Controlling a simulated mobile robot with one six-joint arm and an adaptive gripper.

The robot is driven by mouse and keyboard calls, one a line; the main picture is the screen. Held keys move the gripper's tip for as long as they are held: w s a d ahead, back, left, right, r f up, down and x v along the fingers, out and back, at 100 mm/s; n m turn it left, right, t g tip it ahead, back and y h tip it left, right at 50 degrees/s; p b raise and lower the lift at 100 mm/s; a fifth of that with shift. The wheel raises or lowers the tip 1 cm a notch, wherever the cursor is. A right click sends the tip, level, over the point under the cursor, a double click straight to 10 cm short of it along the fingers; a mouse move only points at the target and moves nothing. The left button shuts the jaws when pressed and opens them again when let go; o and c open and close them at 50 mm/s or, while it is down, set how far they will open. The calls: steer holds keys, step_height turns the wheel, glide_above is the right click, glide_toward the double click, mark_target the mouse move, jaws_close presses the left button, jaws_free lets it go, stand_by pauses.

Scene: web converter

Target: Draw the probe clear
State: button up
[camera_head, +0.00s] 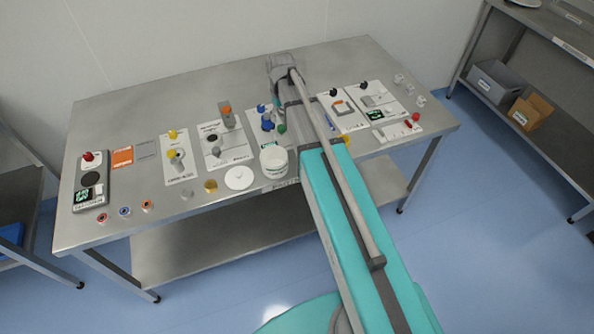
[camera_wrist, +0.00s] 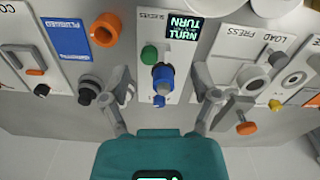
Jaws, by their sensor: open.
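My gripper (camera_wrist: 165,88) is open in the wrist view. Its two grey fingers stand apart on either side of a blue upright piece with a grey end (camera_wrist: 161,80). No contact with the fingers shows. I cannot tell for certain whether this piece is the probe. It sits on a white panel, with a green knob (camera_wrist: 149,55) beside it and a lit display (camera_wrist: 184,28) reading TURN. In the head view the blue piece (camera_head: 267,124) shows just left of my arm, which hides part of the panel.
An orange ring (camera_wrist: 106,29) and a black knob (camera_wrist: 87,90) are near the left finger. The load press panel (camera_wrist: 245,45) is at the right finger. In the head view, a white tub (camera_head: 273,161) and white disc (camera_head: 239,177) stand along the steel table's (camera_head: 130,105) front.

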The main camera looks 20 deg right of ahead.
steer(key=s+f+m+b, duration=0.1)
steer(key=s+f+b, duration=0.1)
steer(key=s, duration=0.7)
steer(key=s+f+m+b, duration=0.1)
steer(key=s+f+b, duration=0.1)
steer(key=s, duration=0.8)
steer(key=shift+s+a+f+m, duration=0.3)
steer(key=shift+a+f+m, duration=0.05)
steer(key=shift+a+m, duration=0.1)
stand_by(3.2)
